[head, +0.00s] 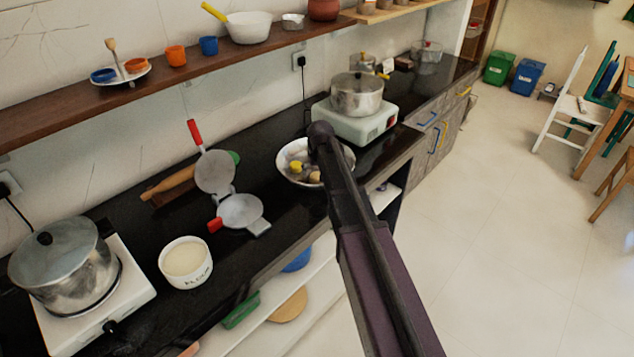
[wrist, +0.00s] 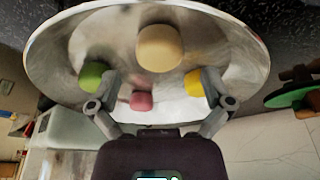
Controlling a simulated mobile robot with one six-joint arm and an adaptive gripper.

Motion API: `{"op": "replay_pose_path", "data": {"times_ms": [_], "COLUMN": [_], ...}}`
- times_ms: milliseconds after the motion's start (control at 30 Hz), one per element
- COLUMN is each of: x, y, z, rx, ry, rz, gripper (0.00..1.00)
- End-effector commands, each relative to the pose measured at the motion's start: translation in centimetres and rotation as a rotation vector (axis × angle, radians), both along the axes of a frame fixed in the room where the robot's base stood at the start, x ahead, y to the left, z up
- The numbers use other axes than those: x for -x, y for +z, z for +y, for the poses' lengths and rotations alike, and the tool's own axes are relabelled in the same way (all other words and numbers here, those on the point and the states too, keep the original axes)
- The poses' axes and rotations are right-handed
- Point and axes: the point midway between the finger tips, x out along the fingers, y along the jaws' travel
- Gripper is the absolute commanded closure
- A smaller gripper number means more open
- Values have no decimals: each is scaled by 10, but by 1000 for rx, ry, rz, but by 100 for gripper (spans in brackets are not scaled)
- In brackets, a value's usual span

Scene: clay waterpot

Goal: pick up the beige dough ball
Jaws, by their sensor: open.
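The beige dough ball (wrist: 160,47) lies in a shiny metal bowl (wrist: 240,42), at the upper middle of the wrist view. My gripper (wrist: 160,86) is open over the bowl, its fingers spread left and right. The beige ball shows beyond the fingertips, with no finger touching it. A green ball (wrist: 92,76) is by the left finger, a yellow ball (wrist: 194,84) by the right finger, and a pink ball (wrist: 141,101) between the fingers. In the head view the bowl (head: 282,173) sits on the black counter, and my arm covers its right part.
A pot (head: 356,96) on a white stove stands just behind the bowl. A metal press (head: 215,173) with red handles and a rolling pin (head: 167,183) lie to the left. A white tub (head: 185,262) and another pot (head: 64,265) are farther left. A wooden shelf (head: 130,95) runs above.

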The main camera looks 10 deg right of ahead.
Motion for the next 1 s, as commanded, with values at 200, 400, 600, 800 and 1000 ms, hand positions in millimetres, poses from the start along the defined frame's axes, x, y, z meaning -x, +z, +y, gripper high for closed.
{"op": "replay_pose_path", "data": {"times_ms": [200, 400, 600, 800, 1000], "x": [-5, -7, -8, -8, -8], "y": [-20, -28, -28, -28, -28], "z": [0, 0, 0, 0, 0], "rx": [0, 0, 0, 0, 0], "ry": [0, 0, 0, 0, 1], "rz": [0, 0, 0, 0, 0], "gripper": [0, 0, 0, 0, 0]}}
